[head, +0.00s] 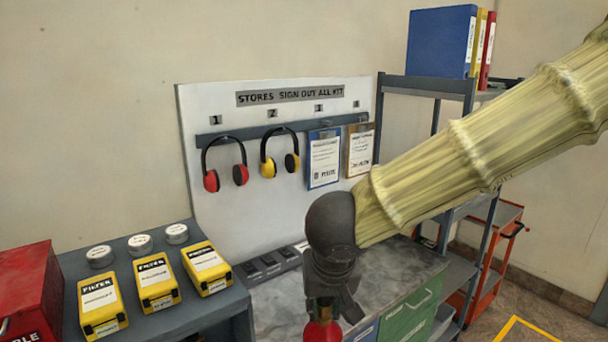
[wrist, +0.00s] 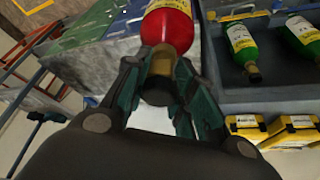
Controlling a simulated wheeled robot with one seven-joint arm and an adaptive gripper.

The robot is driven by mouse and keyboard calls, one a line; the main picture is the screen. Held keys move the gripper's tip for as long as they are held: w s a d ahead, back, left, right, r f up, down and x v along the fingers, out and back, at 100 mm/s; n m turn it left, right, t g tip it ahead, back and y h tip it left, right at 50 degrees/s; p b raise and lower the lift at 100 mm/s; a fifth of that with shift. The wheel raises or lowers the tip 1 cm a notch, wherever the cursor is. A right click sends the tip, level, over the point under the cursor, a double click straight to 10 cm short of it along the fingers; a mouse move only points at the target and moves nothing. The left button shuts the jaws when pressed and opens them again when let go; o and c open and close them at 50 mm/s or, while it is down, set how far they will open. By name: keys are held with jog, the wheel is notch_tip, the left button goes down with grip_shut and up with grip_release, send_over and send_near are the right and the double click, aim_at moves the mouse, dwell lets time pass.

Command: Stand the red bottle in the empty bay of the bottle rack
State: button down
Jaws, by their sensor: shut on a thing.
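My gripper (head: 326,296) is shut on the red bottle (head: 322,331), which hangs below it at the bottom edge of the head view. In the wrist view my gripper (wrist: 160,68) has its fingers on either side of the bottle's brass-coloured neck, and the red body (wrist: 168,28) with a pale label runs off the top edge. A grey structure (wrist: 222,80), seemingly the bottle rack, stands to the right in the wrist view. It holds green bottles (wrist: 243,42) (wrist: 303,38) with pale labels. I cannot make out an empty bay. The rack's bays are out of the head view.
Yellow filter boxes (head: 154,283) and round tins (head: 139,244) sit on a grey unit at left, beside a red case (head: 28,300). A grey worktop (head: 285,305) lies behind my gripper. Ear defenders (head: 225,165) hang on a white board. A shelf unit (head: 425,83) stands at right.

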jog(key=w+d+f+b, duration=0.1)
jog(key=w+d+f, duration=0.2)
jog(key=d+f, duration=0.3)
jog(key=w+d+f+m+b, duration=0.1)
jog(key=w+d+f, duration=0.15)
jog(key=f, duration=0.65)
jog(key=w+d+f+b, duration=0.1)
jog(key=w+d+f, duration=0.2)
jog(key=d+f, duration=0.35)
jog(key=s+f, duration=0.1)
jog(key=f, duration=0.6)
jog(key=s+f, duration=0.2)
jog(key=f, duration=0.6)
jog(key=shift+s+a+f, duration=0.15)
jog(key=shift+s+a, duration=0.1)
jog(key=shift+a, duration=0.25)
jog(key=shift+d, duration=0.2)
